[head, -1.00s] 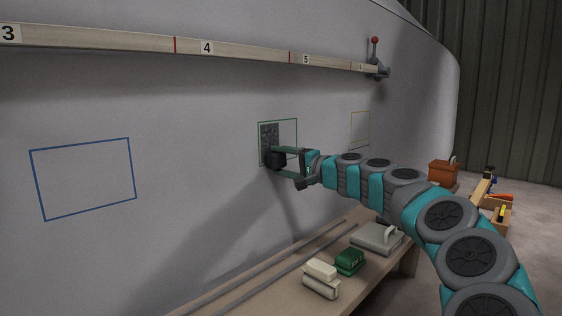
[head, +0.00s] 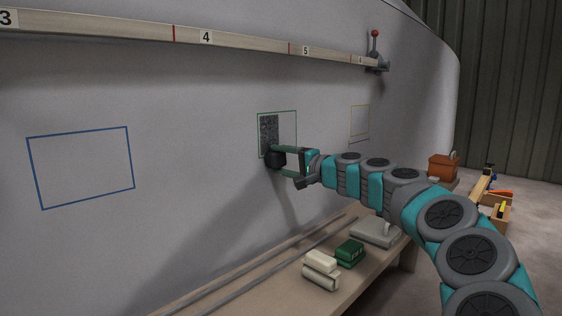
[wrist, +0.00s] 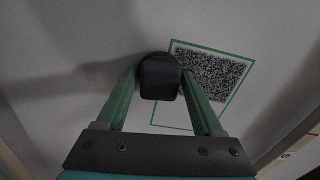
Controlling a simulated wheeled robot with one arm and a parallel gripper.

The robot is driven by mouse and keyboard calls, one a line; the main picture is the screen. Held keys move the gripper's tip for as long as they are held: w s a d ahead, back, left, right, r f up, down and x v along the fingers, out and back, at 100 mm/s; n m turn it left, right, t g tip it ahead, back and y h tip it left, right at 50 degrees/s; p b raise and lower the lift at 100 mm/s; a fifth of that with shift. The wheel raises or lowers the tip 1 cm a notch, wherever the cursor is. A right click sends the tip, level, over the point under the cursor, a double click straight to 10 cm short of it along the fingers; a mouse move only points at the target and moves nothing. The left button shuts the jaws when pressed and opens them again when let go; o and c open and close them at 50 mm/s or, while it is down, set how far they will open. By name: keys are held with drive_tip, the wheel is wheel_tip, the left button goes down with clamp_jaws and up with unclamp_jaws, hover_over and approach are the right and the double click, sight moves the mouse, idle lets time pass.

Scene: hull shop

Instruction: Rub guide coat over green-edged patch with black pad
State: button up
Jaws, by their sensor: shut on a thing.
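The green-edged patch (head: 287,127) is on the pale hull wall. A dark speckled strip of guide coat (head: 268,129) covers its left part in the head view; its right part is plain pale grey. The strip also shows in the wrist view (wrist: 212,75). My gripper (head: 282,161) is shut on the black pad (head: 273,158), which is at the patch's lower edge in the head view. In the wrist view, the pad (wrist: 160,78) sits between both fingers and overlaps the patch's left edge. Whether it touches the wall is hard to tell.
A blue outline (head: 82,167) and a yellow one (head: 359,122) flank the patch. A numbered batten (head: 250,44) runs above. A bench (head: 222,297) below carries a white block (head: 320,268), a green block (head: 350,252) and a grey tool (head: 375,234). An orange box (head: 443,167) stands at right.

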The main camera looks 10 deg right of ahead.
drive_tip(key=shift+s+d, duration=0.35)
drive_tip(key=shift+s, duration=0.15)
drive_tip(key=shift+w, duration=0.1)
idle(0.3)
drive_tip(key=w+d, duration=0.1)
drive_tip(key=d, duration=0.1)
drive_tip(key=shift+w+d+r+p, duration=0.1)
drive_tip(key=shift+w+d+p, duration=0.2)
drive_tip(key=shift+w, duration=0.1)
drive_tip(key=shift+w+a, duration=0.3)
drive_tip(key=shift+w, duration=0.2)
idle(0.4)
